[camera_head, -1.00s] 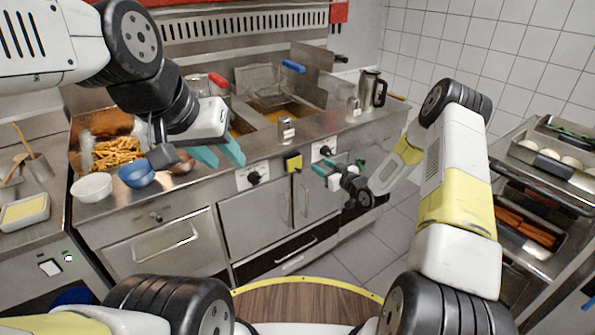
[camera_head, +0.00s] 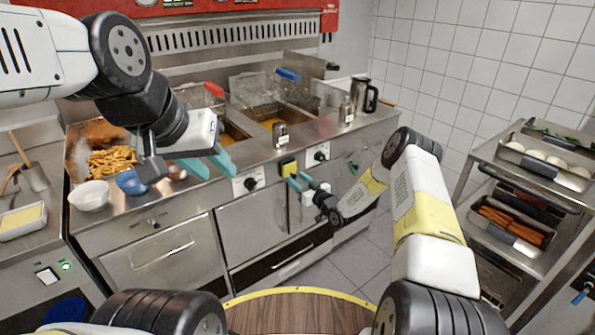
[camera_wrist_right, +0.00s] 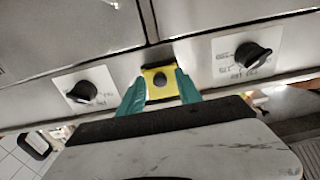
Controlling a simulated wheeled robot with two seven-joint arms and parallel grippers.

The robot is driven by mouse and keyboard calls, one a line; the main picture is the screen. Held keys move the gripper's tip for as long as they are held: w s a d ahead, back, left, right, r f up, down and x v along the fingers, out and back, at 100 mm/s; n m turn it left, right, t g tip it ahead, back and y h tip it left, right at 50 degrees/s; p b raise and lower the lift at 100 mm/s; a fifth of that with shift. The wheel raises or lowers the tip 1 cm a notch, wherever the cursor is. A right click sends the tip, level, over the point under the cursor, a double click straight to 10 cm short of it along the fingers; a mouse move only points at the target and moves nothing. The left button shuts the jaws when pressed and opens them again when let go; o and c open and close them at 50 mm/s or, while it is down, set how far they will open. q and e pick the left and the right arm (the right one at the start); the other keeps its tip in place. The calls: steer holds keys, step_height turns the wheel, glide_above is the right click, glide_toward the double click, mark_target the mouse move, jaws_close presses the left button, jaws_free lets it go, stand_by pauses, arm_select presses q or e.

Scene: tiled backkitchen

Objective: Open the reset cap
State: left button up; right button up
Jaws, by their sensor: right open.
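The reset cap is a small yellow square housing (camera_head: 288,168) on the fryer's steel front, between two black knobs. My left gripper (camera_head: 219,174) is open and empty over the counter's front edge, left of the cap.
Black knobs on white plates (camera_head: 250,183) (camera_head: 318,154) flank the cap. A steel shaker (camera_head: 280,135) stands on the counter above it. Fryer baskets, a white bowl (camera_head: 90,196) and a blue bowl (camera_head: 130,182) are behind or left. A shelf rack (camera_head: 464,198) stands at right.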

jaws_close()
stand_by(1.4)
